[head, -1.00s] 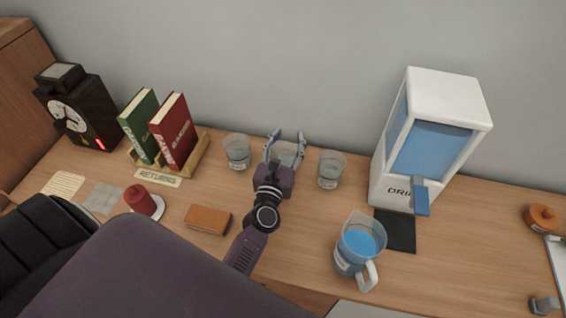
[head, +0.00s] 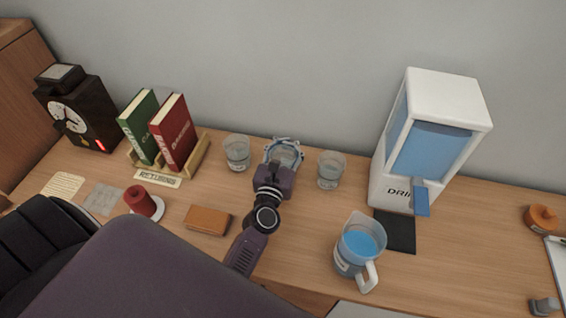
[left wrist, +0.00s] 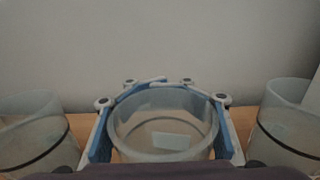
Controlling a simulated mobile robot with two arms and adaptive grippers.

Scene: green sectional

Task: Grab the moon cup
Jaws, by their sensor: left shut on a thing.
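Three clear glass cups with small labels stand in a row at the back of the desk. The middle cup (head: 284,156) is between the fingers of my left gripper (head: 284,143). In the left wrist view, my left gripper (left wrist: 160,82) is shut around this cup (left wrist: 163,135), with blue pads against its sides. The left cup (head: 237,152) and right cup (head: 330,169) stand apart on either side. I cannot read which label marks the moon cup. My right gripper is not in view.
A blue-filled pitcher (head: 360,249) and a white drink dispenser (head: 432,140) stand to the right. Books in a wooden rack (head: 200,152), a red object on a white base (head: 141,202) and a brown wallet-like block (head: 208,220) are to the left. The wall is close behind the cups.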

